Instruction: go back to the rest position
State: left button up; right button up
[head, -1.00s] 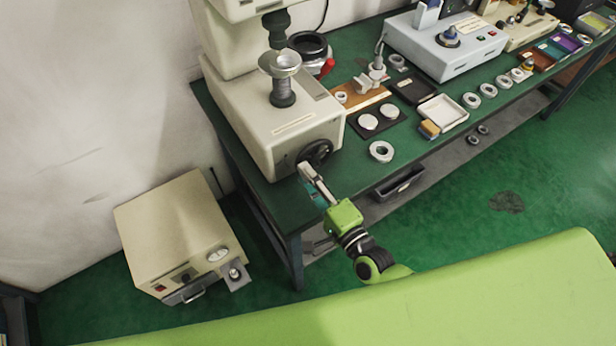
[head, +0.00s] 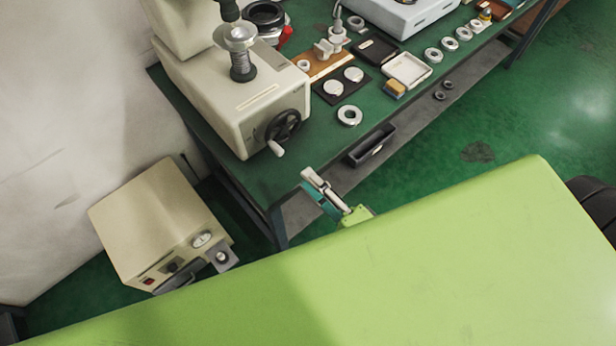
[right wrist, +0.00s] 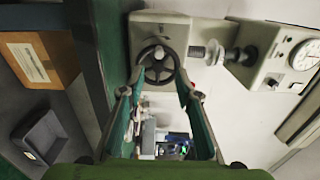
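My right gripper (head: 306,182) is just off the front edge of the green bench (head: 213,124), below and right of the handwheel (head: 284,126) on the beige tester (head: 205,80). It is apart from the wheel. In the right wrist view its two fingers (right wrist: 160,84) stand apart with nothing between them. The tester's handwheel (right wrist: 158,64) shows just beyond the fingertips. Most of my right arm is hidden behind my own green body in the head view. My left gripper is in neither view.
A beige box with a gauge (head: 160,225) stands at the lower left. A bearing ring (head: 349,115), a white tray (head: 407,70) and several more rings lie on the bench.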

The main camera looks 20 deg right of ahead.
dwell(0.4)
jog(key=s+d+f+n+g+h, duration=0.1)
jog(key=s+d+f+n+g, duration=0.15)
jog(key=f, duration=0.85)
jog(key=s+d+f+n+g+h, duration=0.2)
jog(key=s+f+n+g, duration=0.15)
jog(key=f, duration=0.65)
jog(key=s+d+f+n+g+h, duration=0.1)
jog(key=s+d+f+n+g, duration=0.2)
jog(key=f, duration=0.8)
jog(key=s+d+f+n+g+h, duration=0.1)
jog(key=s+f+n+g, duration=0.2)
jog(key=s+f, duration=0.4)
jog(key=s+f+n+g+h, duration=0.1)
jog(key=s+f+n+g, duration=0.3)
jog(key=s, duration=1)
notch_tip(320, 180, down, 4)
jog(key=shift+d+r+n+b, duration=0.25)
jog(key=shift+d+n+b, duration=0.1)
jog(key=shift+n+b, duration=0.1)
